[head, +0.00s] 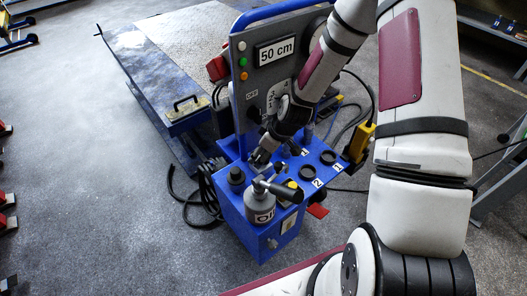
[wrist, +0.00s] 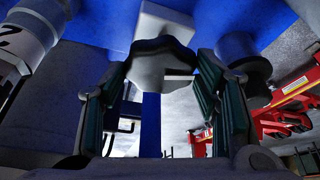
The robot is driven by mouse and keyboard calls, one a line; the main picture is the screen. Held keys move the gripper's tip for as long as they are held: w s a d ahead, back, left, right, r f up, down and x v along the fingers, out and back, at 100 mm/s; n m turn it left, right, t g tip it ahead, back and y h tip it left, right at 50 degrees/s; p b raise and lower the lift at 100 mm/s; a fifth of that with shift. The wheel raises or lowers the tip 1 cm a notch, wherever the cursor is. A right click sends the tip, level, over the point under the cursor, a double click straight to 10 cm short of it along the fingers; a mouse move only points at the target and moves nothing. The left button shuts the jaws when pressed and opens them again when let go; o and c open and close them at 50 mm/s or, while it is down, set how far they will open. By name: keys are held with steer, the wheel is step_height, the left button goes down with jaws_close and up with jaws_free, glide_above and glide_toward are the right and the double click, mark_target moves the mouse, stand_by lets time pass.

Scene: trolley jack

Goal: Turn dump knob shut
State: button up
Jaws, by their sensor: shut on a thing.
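The blue trolley jack unit (head: 238,213) stands in the middle of the head view, with an upright grey panel (head: 259,80) at its back. My gripper (head: 263,152) reaches down over the left part of its top, beside the grey oil bottle. In the wrist view my two fingers (wrist: 163,88) stand on either side of a pale grey knob (wrist: 160,68) and are shut on it. I take this for the dump knob; its markings and turn angle cannot be read. In the head view the gripper hides it.
The grey oil bottle (head: 260,206) stands close to the gripper at the front. A black round cap (head: 236,176) is to its left, and dark rings (head: 328,157) lie to the right. Cables (head: 205,190) hang at the left side. A blue lift platform (head: 160,85) is behind.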

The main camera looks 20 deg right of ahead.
steer(key=shift+a+m+t+h, duration=0.15)
steer(key=shift+m+h, duration=0.15)
steer(key=shift+m, duration=0.5)
steer(key=shift+m+t+h, duration=0.15)
steer(key=shift+m+h, duration=0.15)
steer(key=shift+m, duration=0.5)
steer(key=shift+s, duration=0.1)
steer(key=o, duration=1.1)
steer(key=shift+o, duration=0.2)
steer(key=v, duration=1.2)
